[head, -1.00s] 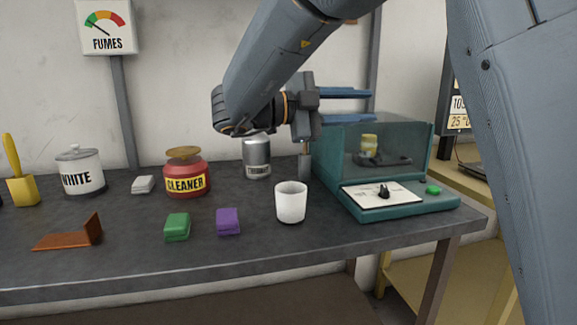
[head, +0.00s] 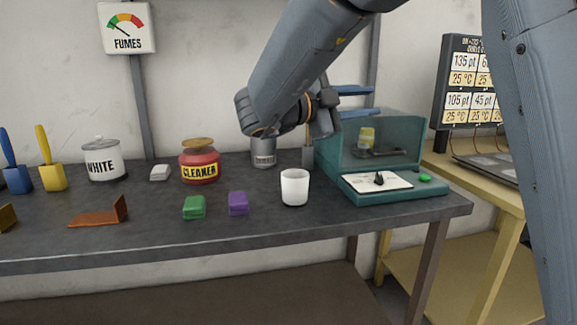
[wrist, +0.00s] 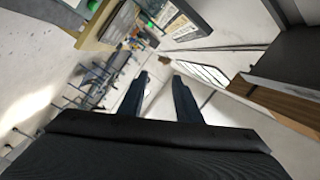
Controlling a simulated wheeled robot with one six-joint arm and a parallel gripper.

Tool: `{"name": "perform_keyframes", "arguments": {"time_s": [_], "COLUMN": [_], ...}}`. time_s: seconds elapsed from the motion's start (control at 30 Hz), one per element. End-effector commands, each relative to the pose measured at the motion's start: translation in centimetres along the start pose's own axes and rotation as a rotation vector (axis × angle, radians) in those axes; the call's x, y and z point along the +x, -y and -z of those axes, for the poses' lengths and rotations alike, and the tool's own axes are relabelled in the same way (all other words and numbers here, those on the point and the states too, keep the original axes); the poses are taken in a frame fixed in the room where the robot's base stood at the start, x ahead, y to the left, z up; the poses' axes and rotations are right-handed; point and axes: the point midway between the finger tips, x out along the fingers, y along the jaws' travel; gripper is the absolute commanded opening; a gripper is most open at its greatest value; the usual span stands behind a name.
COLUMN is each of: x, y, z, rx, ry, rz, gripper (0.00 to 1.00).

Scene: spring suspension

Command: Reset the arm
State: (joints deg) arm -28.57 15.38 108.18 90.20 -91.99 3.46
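My arm reaches across the upper part of the head view. My gripper (head: 376,101) is above the teal glass-fronted case (head: 425,160), its two blue fingers pointing right, apart, with nothing between them. In the wrist view my gripper (wrist: 160,78) also shows two dark fingers with an empty gap. The wrist view looks out at the room, tilted, with no bench object near the fingertips. Part of the silver can (head: 264,158) is hidden behind my arm.
The dark bench (head: 150,240) carries a white cup (head: 295,188), a red cleaner jar (head: 200,167), a white pot (head: 103,163), green (head: 194,208) and purple (head: 238,204) blocks, and a brown angled piece (head: 100,215). A yellow table (head: 505,195) stands right.

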Motion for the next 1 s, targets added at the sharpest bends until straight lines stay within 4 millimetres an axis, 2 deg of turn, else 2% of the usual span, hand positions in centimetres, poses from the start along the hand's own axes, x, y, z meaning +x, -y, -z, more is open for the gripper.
{"name": "perform_keyframes", "arguments": {"time_s": [0.17,0.33,0.43,0.53,0.67,0.77,0.87,1.0], "x": [1.7,2.6,2.1,0.8,-1.8,-4.1,-6.3,-8.8], "y": [1.2,1.9,1.2,-1.0,-6.1,-11.4,-17.5,-25.4], "z": [-2.1,-5.4,-7.8,-9.8,-10.9,-10.2,-8.0,-3.0], "rx": [-0.045,-0.144,-0.252,-0.386,-0.591,-0.767,-0.953,-1.192], "ry": [0.146,0.364,0.544,0.732,0.976,1.161,1.340,1.552], "rz": [0.090,0.207,0.283,0.342,0.381,0.382,0.353,0.277], "gripper": [0.31,0.31,0.31,0.31,0.31,0.31,0.31,0.31]}}
